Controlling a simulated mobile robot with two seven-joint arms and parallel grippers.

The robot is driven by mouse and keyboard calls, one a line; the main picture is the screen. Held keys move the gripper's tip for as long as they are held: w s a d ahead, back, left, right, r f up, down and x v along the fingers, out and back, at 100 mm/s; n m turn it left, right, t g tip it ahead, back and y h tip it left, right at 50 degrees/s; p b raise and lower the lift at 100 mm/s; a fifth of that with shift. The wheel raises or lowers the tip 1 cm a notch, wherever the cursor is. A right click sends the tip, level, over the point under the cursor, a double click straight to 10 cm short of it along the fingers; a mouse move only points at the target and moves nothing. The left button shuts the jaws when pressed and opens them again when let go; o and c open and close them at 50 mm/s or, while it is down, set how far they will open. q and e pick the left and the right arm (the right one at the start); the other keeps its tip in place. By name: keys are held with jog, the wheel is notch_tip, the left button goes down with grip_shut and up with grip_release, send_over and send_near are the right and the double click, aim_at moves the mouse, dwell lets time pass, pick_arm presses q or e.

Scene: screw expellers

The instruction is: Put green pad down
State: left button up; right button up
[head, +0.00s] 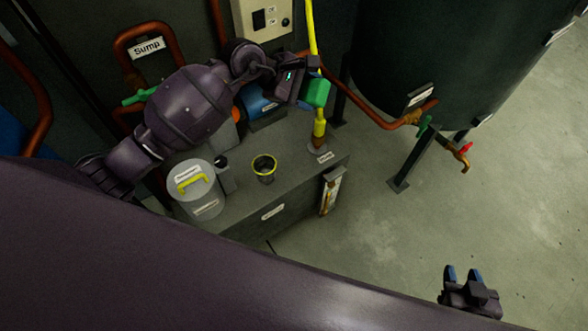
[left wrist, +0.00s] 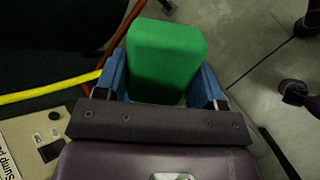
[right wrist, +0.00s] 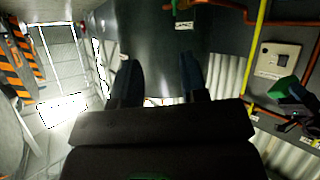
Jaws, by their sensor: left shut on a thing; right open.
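The green pad (head: 316,93) is a rounded green block held in my left gripper (head: 306,88), above the right end of the grey bench top. In the left wrist view the pad (left wrist: 166,58) fills the space between the two blue fingers of my left gripper (left wrist: 165,88), which is shut on it. The pad also shows at the right edge of the right wrist view (right wrist: 284,90). My right gripper (head: 463,276) is open and empty at the lower right of the head view, over the floor. Its two dark fingers stand apart in the right wrist view (right wrist: 160,82).
The grey bench (head: 237,204) holds a lidded grey container with a yellow handle (head: 192,184), a yellow-rimmed cup (head: 264,168) and a blue motor (head: 262,106). A yellow pipe (head: 311,28) rises beside the pad. A large dark tank (head: 440,50) stands right of the bench.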

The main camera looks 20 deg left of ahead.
pick_arm(q)
jog(key=w+a+f+m+g+y+b, duration=0.1)
jog(key=w+a+f+y+b, duration=0.1)
jog(key=f, duration=0.7)
jog(key=w+a+f+m+g+y+b, duration=0.2)
jog(key=w+f+y+b, duration=0.1)
jog(key=f+b, duration=0.3)
jog(key=w+a+f+m+g+y+b, duration=0.2)
jog(key=w+f+y+b, duration=0.1)
jog(key=f, duration=0.8)
jog(key=shift+w+a+f+b, duration=0.35)
jog(key=shift+w+a+b, duration=0.05)
jog(key=shift+w+b, duration=0.4)
pick_arm(e)
notch_tip(320, 180, down, 14)
jog(key=s+g, duration=0.2)
jog(key=shift+s+a+f+n, duration=0.2)
jog(key=shift+s+a+n, duration=0.2)
jog(key=shift+a, duration=0.05)
pick_arm(q)
jog(key=shift+f, duration=0.1)
